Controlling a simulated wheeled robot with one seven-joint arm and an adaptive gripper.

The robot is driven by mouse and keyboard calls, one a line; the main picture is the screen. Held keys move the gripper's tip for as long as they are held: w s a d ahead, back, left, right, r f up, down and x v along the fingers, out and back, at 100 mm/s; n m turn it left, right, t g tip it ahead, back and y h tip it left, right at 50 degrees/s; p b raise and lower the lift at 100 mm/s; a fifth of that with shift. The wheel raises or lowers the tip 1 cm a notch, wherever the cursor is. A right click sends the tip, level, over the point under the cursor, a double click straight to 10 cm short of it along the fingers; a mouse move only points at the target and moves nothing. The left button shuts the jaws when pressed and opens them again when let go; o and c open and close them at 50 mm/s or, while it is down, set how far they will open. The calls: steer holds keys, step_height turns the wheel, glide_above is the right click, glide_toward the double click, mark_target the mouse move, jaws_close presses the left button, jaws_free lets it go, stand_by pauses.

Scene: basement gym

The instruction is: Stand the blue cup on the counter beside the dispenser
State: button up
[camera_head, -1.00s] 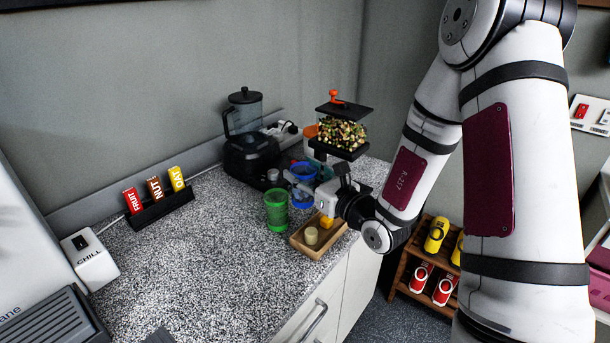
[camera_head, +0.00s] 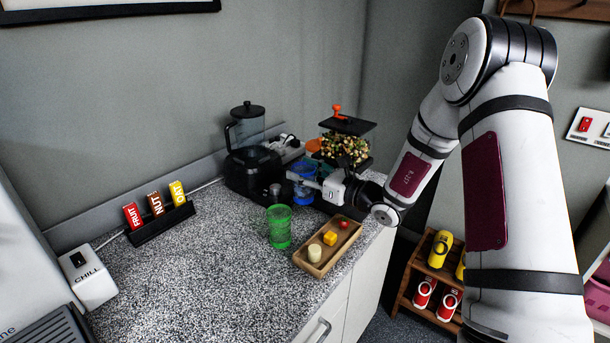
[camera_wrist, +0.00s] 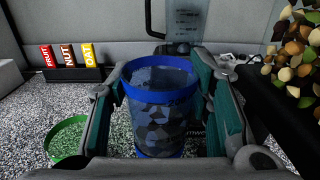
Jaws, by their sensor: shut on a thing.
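The clear blue cup (camera_head: 301,172) is upright at the back of the counter (camera_head: 215,265), just left of the dispenser (camera_head: 346,150), which is filled with mixed nuts. My gripper (camera_head: 312,183) reaches in from the right and is shut on the cup. In the wrist view the cup (camera_wrist: 160,112) stands between both fingers of my gripper (camera_wrist: 162,88), rim up. The dispenser shows at the upper right there. My gripper partly hides the cup in the head view, and I cannot tell whether its base touches the counter.
A green cup (camera_head: 279,226) stands in front of the blue cup. A wooden tray (camera_head: 318,268) with small food pieces lies near the counter's front edge. The left middle of the counter is clear.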

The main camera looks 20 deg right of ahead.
mark_target(311, 201)
steer(key=shift+f+b, duration=1.8)
steer(key=shift+f, duration=1.6)
steer(key=shift+f+b, duration=0.4)
steer(key=shift+f, duration=0.35)
steer(key=o, duration=1.2)
steer(key=shift+o, duration=0.2)
